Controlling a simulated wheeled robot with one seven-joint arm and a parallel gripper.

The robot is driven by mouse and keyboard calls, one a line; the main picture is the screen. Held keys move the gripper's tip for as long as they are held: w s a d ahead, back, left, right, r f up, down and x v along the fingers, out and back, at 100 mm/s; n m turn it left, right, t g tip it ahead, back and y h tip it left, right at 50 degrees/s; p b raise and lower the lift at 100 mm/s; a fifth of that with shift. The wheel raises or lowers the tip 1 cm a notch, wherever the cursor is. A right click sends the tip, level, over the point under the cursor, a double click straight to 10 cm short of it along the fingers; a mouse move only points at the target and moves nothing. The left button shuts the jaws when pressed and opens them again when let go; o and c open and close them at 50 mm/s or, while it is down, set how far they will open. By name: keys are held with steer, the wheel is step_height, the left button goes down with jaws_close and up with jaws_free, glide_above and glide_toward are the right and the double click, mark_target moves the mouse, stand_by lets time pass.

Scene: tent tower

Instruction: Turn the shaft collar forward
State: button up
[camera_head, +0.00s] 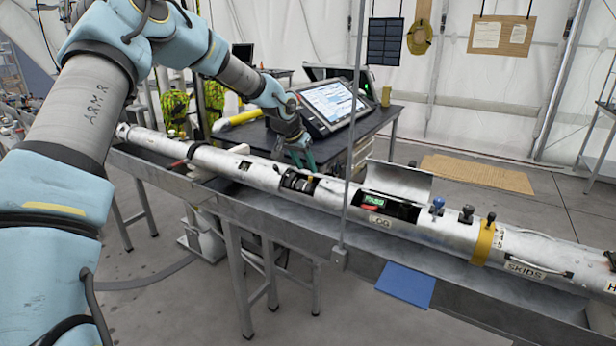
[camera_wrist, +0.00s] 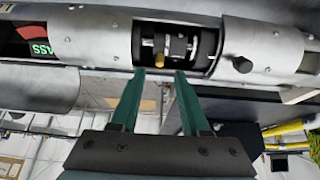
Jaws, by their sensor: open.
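The shaft collar sits in a cut-out window of the long silver tube (camera_head: 250,172). In the wrist view the collar (camera_wrist: 178,47) is a metal ring on a dark shaft, with a brass peg (camera_wrist: 159,62) sticking out beside it. In the head view the window (camera_head: 299,182) is small and the collar's details are hard to make out. My gripper (camera_wrist: 160,74) is open and empty, its two green fingertips just outside the window edge, one on each side of the peg. In the head view my gripper (camera_head: 303,160) hangs just above and behind the tube.
The tube lies along a metal bench (camera_head: 205,190). A raised hatch cover (camera_head: 398,181) and a green-lit display (camera_head: 373,200) are right of the window. A thin upright pole (camera_head: 351,120) stands in front. A monitor (camera_head: 330,105) stands on a dark table behind.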

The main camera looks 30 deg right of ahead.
steer(key=b+v, duration=0.1)
steer(key=v, duration=0.5)
steer(key=shift+r+b, duration=0.15)
steer(key=shift+b, duration=0.15)
steer(key=shift+s+a, duration=0.1)
steer(key=s+a+f+n+y, duration=0.2)
steer(key=s+a+n, duration=0.1)
steer(key=a, duration=1.1)
steer(key=s+a+f+n+y, duration=0.2)
steer(key=s+a, duration=0.1)
steer(key=a, duration=1.1)
steer(key=s+a+f+n+g, duration=0.1)
steer(key=s+a+n, duration=0.5)
steer(key=s+a, duration=0.7)
steer(key=a, duration=0.2)
steer(key=shift+a+f+y, duration=0.25)
steer(key=shift+a+y, duration=0.15)
